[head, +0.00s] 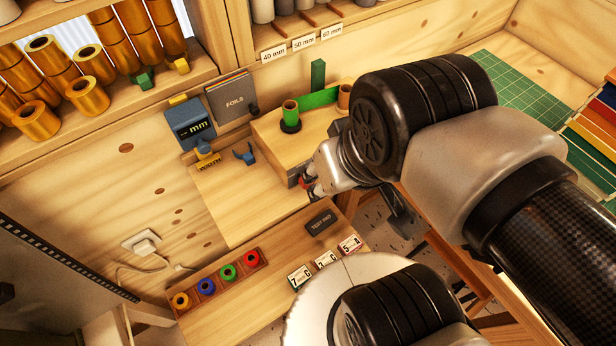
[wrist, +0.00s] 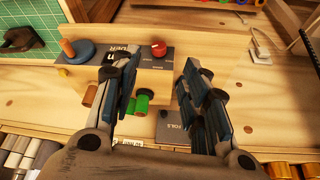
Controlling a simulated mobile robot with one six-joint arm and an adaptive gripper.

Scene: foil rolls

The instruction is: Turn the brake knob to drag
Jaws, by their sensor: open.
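The brake knob (wrist: 158,50) is a small red knob with a pale mark on top, on a dark panel of the wooden winder box (wrist: 150,78). The panel's lettering is too small to read, so I cannot tell its setting. In the wrist view my gripper (wrist: 161,64) is open, with one finger on each side of the knob's line. The knob shows in the gap, just beyond the fingertips, and nothing is held. In the head view my gripper (head: 311,181) is at the front end of the winder box (head: 275,135), and a bit of red shows beside it.
A blue crank disc (wrist: 82,52) with a wooden handle is left of the knob in the wrist view. A green roll (head: 290,114) stands on the box. A dark test pad (head: 321,221), cards and coloured rings lie on the front bench. Bare board (head: 235,205) lies left of the box.

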